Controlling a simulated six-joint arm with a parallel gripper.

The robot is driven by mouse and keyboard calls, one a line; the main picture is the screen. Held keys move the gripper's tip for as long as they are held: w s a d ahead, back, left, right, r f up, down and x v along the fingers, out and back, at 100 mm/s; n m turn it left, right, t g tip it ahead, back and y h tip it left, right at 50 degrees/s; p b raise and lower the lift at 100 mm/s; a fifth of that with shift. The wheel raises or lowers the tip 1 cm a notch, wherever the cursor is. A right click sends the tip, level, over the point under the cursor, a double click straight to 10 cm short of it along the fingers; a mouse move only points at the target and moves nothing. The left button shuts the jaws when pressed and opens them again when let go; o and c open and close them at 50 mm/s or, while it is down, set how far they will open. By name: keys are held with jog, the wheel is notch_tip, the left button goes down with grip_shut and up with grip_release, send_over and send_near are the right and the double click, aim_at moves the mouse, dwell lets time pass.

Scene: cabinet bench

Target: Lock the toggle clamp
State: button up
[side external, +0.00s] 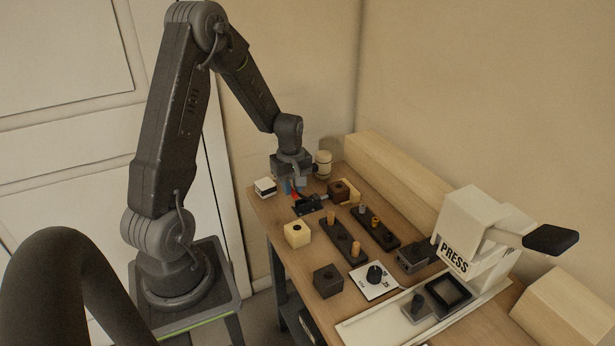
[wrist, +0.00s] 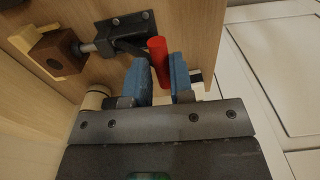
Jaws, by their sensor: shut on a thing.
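The toggle clamp (wrist: 125,35) is dark metal, fixed on the bench, with a red handle (wrist: 158,58). Its plunger points at a brown block (wrist: 55,50) in a light wooden holder. My gripper (wrist: 161,80) has its blue fingers on either side of the red handle and is shut on it. In the side external view my gripper (side external: 293,187) is low over the far left end of the bench, at the clamp (side external: 309,205). The handle is partly hidden by the fingers there. The handle stands up from the clamp in the wrist view.
A white and black block (side external: 265,187) and a cream cylinder (side external: 323,164) stand near my gripper. A yellow block (side external: 297,234), peg boards (side external: 345,243), a dial plate (side external: 375,280) and a white press (side external: 470,232) occupy the bench further right. A long wooden beam (side external: 400,178) runs along the wall.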

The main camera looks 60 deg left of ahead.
jog(key=shift+s+f, duration=0.5)
jog(key=shift+f, duration=0.2)
jog(key=shift+s+f, duration=0.2)
jog(key=shift+f, duration=0.15)
jog(key=o, duration=0.6)
notch_tip(320, 180, up, 7)
dwell(0.5)
